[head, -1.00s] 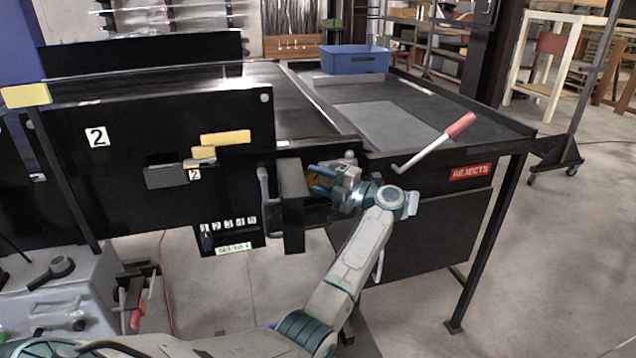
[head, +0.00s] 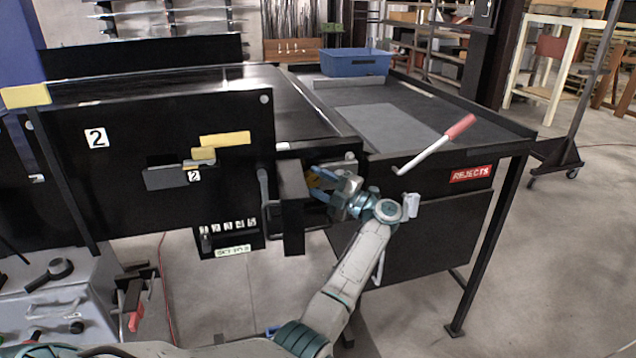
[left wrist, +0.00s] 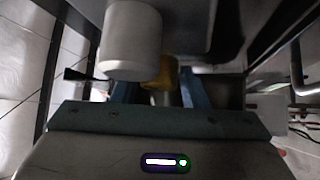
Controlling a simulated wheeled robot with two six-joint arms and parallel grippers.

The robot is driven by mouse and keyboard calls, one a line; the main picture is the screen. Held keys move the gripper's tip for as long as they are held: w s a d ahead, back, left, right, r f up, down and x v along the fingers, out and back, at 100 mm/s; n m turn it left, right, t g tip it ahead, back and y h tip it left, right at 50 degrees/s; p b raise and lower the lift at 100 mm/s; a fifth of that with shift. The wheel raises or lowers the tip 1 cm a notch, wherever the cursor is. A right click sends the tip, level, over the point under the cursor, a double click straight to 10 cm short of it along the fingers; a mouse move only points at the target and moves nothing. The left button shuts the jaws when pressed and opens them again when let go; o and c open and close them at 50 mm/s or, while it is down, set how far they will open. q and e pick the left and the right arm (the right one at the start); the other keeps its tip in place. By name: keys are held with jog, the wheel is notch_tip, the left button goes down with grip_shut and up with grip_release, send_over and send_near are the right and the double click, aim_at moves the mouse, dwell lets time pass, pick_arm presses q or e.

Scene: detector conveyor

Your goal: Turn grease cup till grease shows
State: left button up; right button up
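The brass-yellow grease cup (left wrist: 165,72) shows in the left wrist view, partly hidden behind a pale grey cylinder (left wrist: 132,42). In the head view only a small yellow patch of the cup (head: 313,181) shows, in the recess right of the black bracket. My left gripper (head: 325,186) reaches into this recess from the right. In the left wrist view its two blue fingers (left wrist: 160,92) stand apart, on either side of the cup, with a visible gap on the right side. Contact on the left side is hidden. No grease can be made out. My right gripper is not in view.
A black bracket (head: 292,208) stands close left of my gripper. A lever with a red handle (head: 460,127) rises above the red REJECTS label (head: 470,173). A blue bin (head: 355,63) sits at the back of the table.

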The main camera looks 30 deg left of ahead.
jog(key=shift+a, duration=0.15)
pick_arm(q)
jog(key=shift+d+f, duration=0.25)
jog(key=shift+d, duration=0.25)
jog(key=b+v, duration=0.4)
jog(key=v, duration=0.5)
jog(key=shift+d, duration=0.4)
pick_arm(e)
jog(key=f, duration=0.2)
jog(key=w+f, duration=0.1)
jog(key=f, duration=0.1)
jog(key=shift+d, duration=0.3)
pick_arm(q)
jog(key=shift+w, duration=0.1)
